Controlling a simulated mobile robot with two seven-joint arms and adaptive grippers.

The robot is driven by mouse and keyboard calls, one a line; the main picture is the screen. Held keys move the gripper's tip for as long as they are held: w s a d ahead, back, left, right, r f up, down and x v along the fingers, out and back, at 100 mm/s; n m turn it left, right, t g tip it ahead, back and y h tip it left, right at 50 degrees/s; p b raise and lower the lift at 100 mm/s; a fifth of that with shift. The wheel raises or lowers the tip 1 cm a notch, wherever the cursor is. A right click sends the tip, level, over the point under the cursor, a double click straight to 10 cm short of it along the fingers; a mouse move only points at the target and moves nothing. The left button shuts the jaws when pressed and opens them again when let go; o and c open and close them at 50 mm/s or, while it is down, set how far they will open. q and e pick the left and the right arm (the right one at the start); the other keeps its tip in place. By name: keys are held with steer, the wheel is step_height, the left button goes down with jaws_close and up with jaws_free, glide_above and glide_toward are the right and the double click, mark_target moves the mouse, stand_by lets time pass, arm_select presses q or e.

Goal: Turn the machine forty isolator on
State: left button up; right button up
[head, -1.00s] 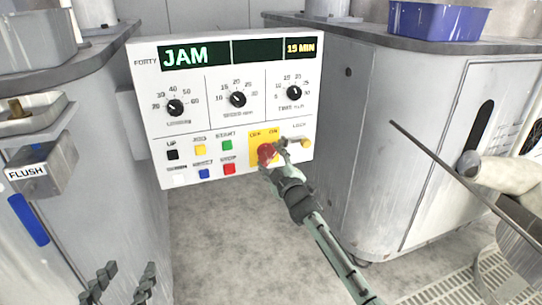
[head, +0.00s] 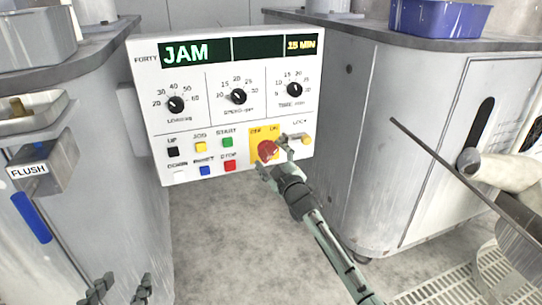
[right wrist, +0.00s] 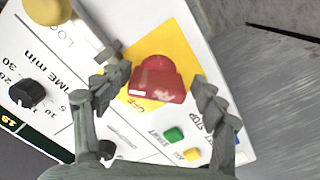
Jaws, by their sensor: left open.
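The machine forty panel (head: 188,125) is white, with a display reading JAM. Its isolator is a red knob (head: 267,150) on a yellow plate (head: 255,136) marked OFF and ON. The knob also shows in the right wrist view (right wrist: 158,80), where part of the OFF label is visible beside it. My right gripper (head: 275,157) is at the isolator, with one finger on each side of the knob. In the right wrist view the fingers (right wrist: 161,82) look spread, with small gaps beside the knob. My left gripper (head: 118,289) is open and empty at the bottom left.
A lock fitting (head: 305,139) sits close right of the isolator. Coloured buttons (head: 201,158) are to its left. A FLUSH box (head: 42,167) with a blue handle (head: 31,218) stands at the left. Grey cabinets (head: 345,130) flank the panel. The floor below is clear.

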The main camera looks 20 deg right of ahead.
steer(key=shift+s+r, duration=0.1)
steer(key=shift+s, duration=0.05)
steer(key=s, duration=0.7)
steer(key=shift+s+d, duration=0.2)
steer(key=shift+s, duration=0.2)
stand_by(0.3)
